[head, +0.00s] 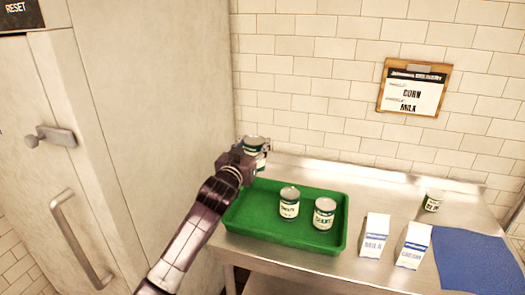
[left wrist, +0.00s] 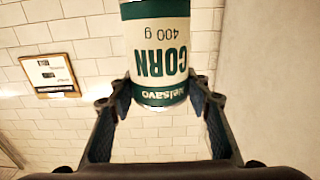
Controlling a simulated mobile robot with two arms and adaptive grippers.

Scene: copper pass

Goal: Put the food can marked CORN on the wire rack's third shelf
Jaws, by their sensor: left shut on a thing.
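The food can marked CORN (left wrist: 158,40) has a white and green label that also reads 400 g, and fills the upper middle of the left wrist view. My left gripper (left wrist: 160,95) is shut on it, one finger on each side. In the head view the held can (head: 258,143) is partly hidden behind my left gripper (head: 247,156), above the back left of the green tray. My right gripper is not in view. The wire rack is not in view.
A green tray (head: 237,221) on the steel table (head: 368,178) holds two other cans (head: 289,203) (head: 324,213). Two cartons (head: 374,236) (head: 413,246), a blue mat (head: 475,262) and a small can or cup (head: 433,201) are at right. A clipboard (head: 413,90) hangs on the tiled wall.

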